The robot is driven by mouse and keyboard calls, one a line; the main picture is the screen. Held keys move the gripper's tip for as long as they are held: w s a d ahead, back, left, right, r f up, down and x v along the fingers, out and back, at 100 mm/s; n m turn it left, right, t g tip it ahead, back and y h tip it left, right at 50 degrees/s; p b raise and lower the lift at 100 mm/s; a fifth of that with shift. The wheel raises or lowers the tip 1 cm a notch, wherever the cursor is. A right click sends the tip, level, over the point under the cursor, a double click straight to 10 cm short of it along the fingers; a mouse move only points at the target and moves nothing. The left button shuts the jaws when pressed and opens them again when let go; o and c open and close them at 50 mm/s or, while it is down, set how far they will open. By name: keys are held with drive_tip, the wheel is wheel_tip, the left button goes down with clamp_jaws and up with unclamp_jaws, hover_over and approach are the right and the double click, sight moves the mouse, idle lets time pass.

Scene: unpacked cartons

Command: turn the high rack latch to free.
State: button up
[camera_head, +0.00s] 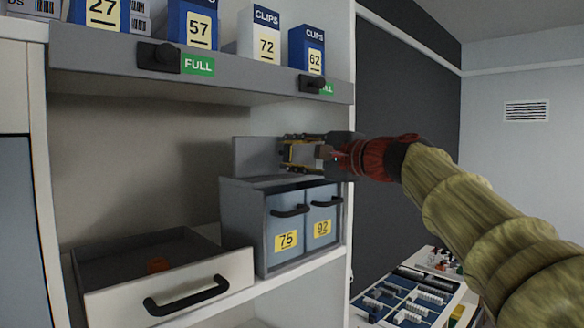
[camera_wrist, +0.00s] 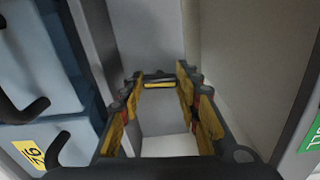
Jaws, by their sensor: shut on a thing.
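Two black latches sit on the front edge of the upper shelf, one at the left (camera_head: 160,57) and one at the right (camera_head: 315,83), each beside a green label. The left label reads FULL; the right one is partly covered by its latch. My gripper (camera_head: 287,153) is below the right latch, apart from it, above the drawer unit. In the wrist view my gripper (camera_wrist: 157,82) has its yellow-padded fingers well apart, with a small dark and yellow bar (camera_wrist: 158,78) across between the tips. What this bar is I cannot tell.
Clips boxes (camera_head: 265,35) stand on the upper shelf (camera_head: 110,68). Below my gripper is a grey unit (camera_head: 240,215) with blue drawers 75 and 92; a grey panel (camera_head: 255,157) rises at its back. An open drawer (camera_head: 200,285) is lower left. The bay's left side is clear.

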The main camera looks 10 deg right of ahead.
drive_tip(key=shift+f+n+b, duration=0.15)
drive_tip(key=shift+n+b, duration=0.3)
drive_tip(key=shift+n, duration=0.05)
drive_tip(key=o, duration=1.2)
drive_tip(key=shift+c, duration=0.2)
